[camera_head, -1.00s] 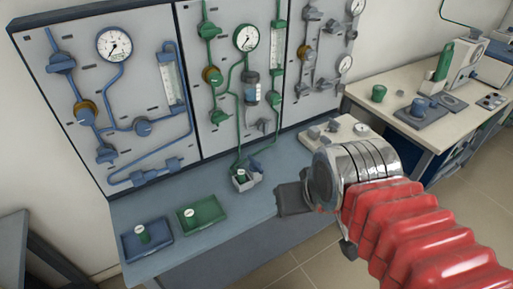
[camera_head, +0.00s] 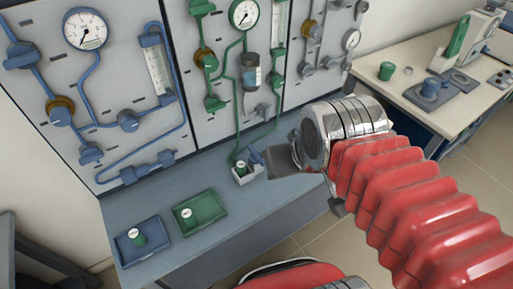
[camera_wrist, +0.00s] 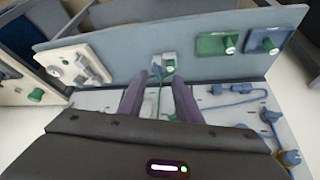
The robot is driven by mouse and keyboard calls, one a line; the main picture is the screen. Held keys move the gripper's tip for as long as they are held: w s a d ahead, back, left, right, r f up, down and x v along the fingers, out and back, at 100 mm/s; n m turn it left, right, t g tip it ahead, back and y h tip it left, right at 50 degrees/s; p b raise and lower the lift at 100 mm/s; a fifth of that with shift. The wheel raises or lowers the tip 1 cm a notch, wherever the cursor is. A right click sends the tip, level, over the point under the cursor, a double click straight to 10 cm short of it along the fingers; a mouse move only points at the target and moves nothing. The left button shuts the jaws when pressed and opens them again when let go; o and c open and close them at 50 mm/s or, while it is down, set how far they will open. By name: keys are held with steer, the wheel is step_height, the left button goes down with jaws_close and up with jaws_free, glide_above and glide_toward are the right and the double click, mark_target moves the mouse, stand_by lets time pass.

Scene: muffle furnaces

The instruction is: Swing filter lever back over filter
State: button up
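The filter holder is a small pale block (camera_head: 241,178) on the bench below the middle panel. A green filter with a white top (camera_head: 240,167) sits in it. A blue lever (camera_head: 257,156) sticks up at the holder's right side, beside the filter and not over it. In the wrist view the holder (camera_wrist: 164,58) and green filter (camera_wrist: 170,66) show beyond the fingers; the lever is hard to make out there. My gripper (camera_wrist: 160,78) is open, with its two fingers apart and nothing between them. In the head view, my dark gripper (camera_head: 281,162) is just right of the lever.
Green (camera_head: 205,211) and blue (camera_head: 142,249) trays, each with a green cylinder, lie left on the bench. Upright panels with pipes, valves and gauges (camera_head: 86,30) stand behind. A side table (camera_head: 400,92) with equipment is at right. Bench between trays and holder is clear.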

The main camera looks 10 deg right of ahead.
steer(key=shift+o, duration=0.4)
